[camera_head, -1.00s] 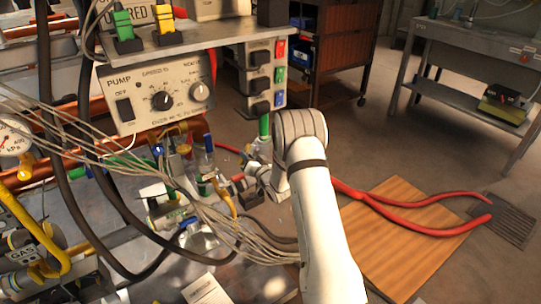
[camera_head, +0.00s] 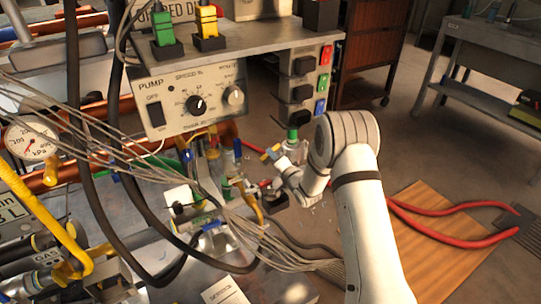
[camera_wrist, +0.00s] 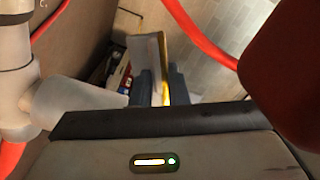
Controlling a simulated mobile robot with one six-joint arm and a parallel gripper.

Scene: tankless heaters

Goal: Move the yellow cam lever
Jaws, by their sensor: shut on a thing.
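My gripper (camera_head: 272,152) is small in the head view, at the end of my white arm and left of its wrist joint. It sits just below the right end of the pump shelf, beside the pipes and clear fittings. The wrist view shows the blue-grey fingers (camera_wrist: 177,84) shut around a thin upright pale piece with a yellow edge, the yellow cam lever (camera_wrist: 165,92). Yellow also shows at the fingertips in the head view. The fingers hide part of the lever, and I cannot tell whether it still touches a fitting.
The pump panel (camera_head: 192,95) and shelf (camera_head: 240,38) stand close above and left. Grey cables (camera_head: 130,160) and dark hoses crowd the left side. A pressure gauge (camera_head: 31,140) is at far left. Red hoses (camera_head: 450,232) cross a wooden board (camera_head: 425,215) at right. Open floor lies behind.

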